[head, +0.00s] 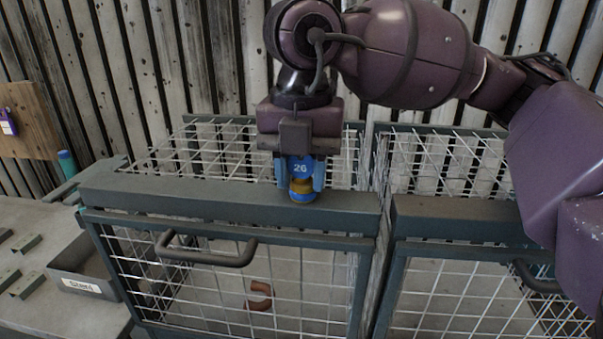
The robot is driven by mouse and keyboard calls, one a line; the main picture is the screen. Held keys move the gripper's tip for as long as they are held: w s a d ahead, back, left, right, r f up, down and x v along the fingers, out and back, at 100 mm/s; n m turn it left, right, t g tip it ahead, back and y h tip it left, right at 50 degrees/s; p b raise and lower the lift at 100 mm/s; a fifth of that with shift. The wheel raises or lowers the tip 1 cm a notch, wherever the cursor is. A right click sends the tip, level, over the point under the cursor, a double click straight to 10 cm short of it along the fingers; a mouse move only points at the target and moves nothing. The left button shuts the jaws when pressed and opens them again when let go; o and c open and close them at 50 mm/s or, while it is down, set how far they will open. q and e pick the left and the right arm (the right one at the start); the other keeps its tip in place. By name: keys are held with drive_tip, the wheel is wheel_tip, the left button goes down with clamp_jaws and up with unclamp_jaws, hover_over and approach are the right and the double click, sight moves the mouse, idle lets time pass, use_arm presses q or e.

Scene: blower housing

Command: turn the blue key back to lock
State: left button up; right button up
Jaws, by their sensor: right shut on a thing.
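The blue key (300,168), marked 26, stands upright on the top front rail (200,203) of the left wire-mesh cage. Its lower end meets a yellow and blue round lock (302,190) on that rail. My right gripper (303,178) points down from above and is shut on the blue key, with a finger on each side. How far the key is turned cannot be told. My left gripper is not in view.
The left cage door has a dark handle (205,250), and an orange-brown curved part (260,296) shows through the mesh. A second cage (450,215) stands at right. At left are a bench (30,225), a labelled grey tray (82,285) and a wooden board (28,120).

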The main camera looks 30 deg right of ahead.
drive_tip(key=o, duration=1)
wheel_tip(320, 180, up, 11)
drive_tip(key=shift+f, duration=0.1)
